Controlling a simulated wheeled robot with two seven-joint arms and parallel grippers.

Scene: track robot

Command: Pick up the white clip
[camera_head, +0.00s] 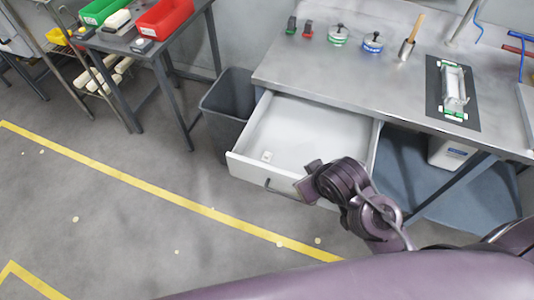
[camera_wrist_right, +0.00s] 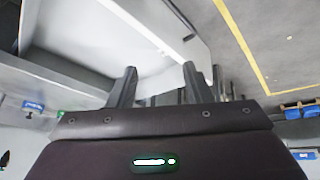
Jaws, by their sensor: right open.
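A small white clip (camera_head: 267,156) lies on the floor of the open white drawer (camera_head: 300,128), near its front left corner. My right gripper (camera_head: 312,182) is at the drawer's front edge, to the right of the clip and apart from it. In the right wrist view, the right gripper (camera_wrist_right: 160,72) is open, with nothing between its two dark fingers. The drawer (camera_wrist_right: 110,45) fills much of the space beyond the fingers there. My left gripper is not in view.
The drawer hangs under a metal workbench (camera_head: 300,72) with small clamps and a white part on a dark mat (camera_head: 434,90). A grey bin (camera_head: 228,92) stands left of the drawer. The drawer handle (camera_head: 280,188) sticks out in front. The floor at left is mostly open.

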